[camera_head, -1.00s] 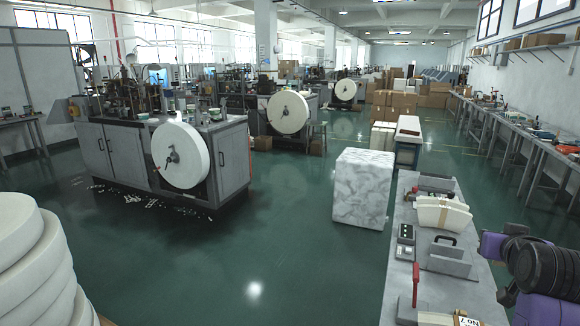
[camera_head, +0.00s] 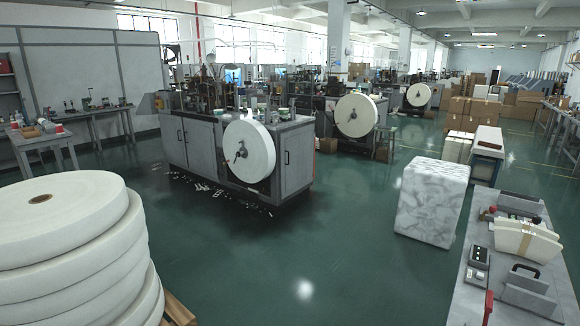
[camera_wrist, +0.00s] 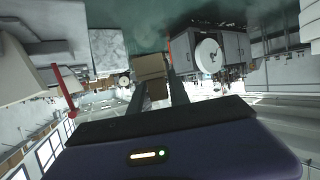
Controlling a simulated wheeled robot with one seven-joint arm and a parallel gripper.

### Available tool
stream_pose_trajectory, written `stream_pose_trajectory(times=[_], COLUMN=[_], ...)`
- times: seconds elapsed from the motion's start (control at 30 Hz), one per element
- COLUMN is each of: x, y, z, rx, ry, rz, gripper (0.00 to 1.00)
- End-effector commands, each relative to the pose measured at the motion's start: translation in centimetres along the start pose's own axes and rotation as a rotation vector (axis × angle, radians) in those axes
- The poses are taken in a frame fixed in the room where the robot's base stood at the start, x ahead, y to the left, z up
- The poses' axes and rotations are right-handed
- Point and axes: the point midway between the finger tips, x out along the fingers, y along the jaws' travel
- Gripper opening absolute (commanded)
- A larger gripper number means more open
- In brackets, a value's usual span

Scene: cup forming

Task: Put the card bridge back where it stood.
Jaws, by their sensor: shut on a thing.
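My gripper (camera_wrist: 157,88) shows in the wrist view, with its two dark fingers reaching up from the wrist. It is shut on a brown, folded-looking card piece, the card bridge (camera_wrist: 150,67), held at the fingertips. The wrist picture looks upside down, with the floor at the top. My gripper and the card bridge are not in the head view. I cannot tell what spot the bridge came from.
A grey bench (camera_head: 480,258) at the right carries a strapped stack of cream card blanks (camera_head: 527,240) and a red lever (camera_head: 488,308). A marbled block (camera_head: 432,202), a forming machine (camera_head: 195,145) and stacked paper rolls (camera_head: 70,225) stand around clear green floor (camera_head: 330,235).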

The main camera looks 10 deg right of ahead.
Motion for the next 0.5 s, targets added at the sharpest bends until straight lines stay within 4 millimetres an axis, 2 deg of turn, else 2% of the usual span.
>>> stream_pose_trajectory(times=[0.03,0.2,0.33,0.5], x=[-0.6,-2.8,-4.5,-6.0], y=[-2.2,-7.4,-9.9,-11.8], z=[2.5,8.6,12.2,14.4], rx=[-0.019,-0.06,-0.084,-0.103], ry=[-0.01,-0.005,0.002,0.009], rz=[-0.04,-0.142,-0.199,-0.247], gripper=[0.0,0.0,0.0,0.0])
